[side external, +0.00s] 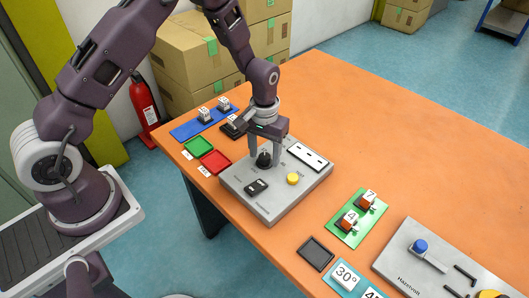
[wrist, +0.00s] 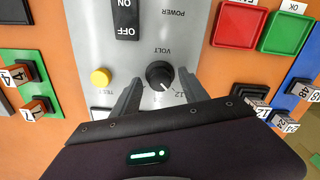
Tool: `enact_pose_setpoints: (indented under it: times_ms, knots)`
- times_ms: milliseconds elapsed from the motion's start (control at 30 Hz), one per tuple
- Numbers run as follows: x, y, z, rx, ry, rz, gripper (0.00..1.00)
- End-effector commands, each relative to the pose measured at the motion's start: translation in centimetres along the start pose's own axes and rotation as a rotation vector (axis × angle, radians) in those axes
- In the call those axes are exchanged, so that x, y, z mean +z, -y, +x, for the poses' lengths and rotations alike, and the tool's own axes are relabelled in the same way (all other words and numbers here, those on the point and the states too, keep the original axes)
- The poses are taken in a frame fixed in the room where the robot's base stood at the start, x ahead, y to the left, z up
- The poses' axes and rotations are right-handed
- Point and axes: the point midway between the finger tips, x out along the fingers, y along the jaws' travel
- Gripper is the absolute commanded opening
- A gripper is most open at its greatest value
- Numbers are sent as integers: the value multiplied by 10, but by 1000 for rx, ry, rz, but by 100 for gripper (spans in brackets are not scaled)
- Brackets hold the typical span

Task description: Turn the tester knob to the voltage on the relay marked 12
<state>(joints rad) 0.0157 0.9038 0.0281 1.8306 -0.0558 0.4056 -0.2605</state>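The grey tester panel (side external: 277,205) carries a black round knob (wrist: 160,75) under the word VOLT. A "12" is printed beside the knob in the wrist view, and other dial marks are partly hidden by my fingers. A pale mark shows at the knob's lower edge. My gripper (wrist: 158,80) is open, with its fingertips on either side of the knob; I cannot tell whether they touch it. In the side external view it is directly over the knob (side external: 264,160). Number-marked relays stand at the wrist view's right edge, including one marked 48 (wrist: 301,91).
The panel also has an ON/OFF power switch (wrist: 131,18) and a yellow test button (wrist: 101,77). Green (side external: 198,146) and red (side external: 215,162) trays and a blue mat (side external: 186,131) lie nearby. Blocks marked 7 and 4 stand on a green plate (side external: 346,234).

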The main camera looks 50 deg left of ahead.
Motion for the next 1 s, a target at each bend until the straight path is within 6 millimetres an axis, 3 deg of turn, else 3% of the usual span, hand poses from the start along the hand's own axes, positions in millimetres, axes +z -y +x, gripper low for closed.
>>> enact_pose_setpoints:
  times_ms: [267,600,1000]
  knots:
    - [0,0,-1,0,1,0,52]
    - [0,0,-60,1,-2,0,52]
    - [1,0,-73,1,-2,1,52]
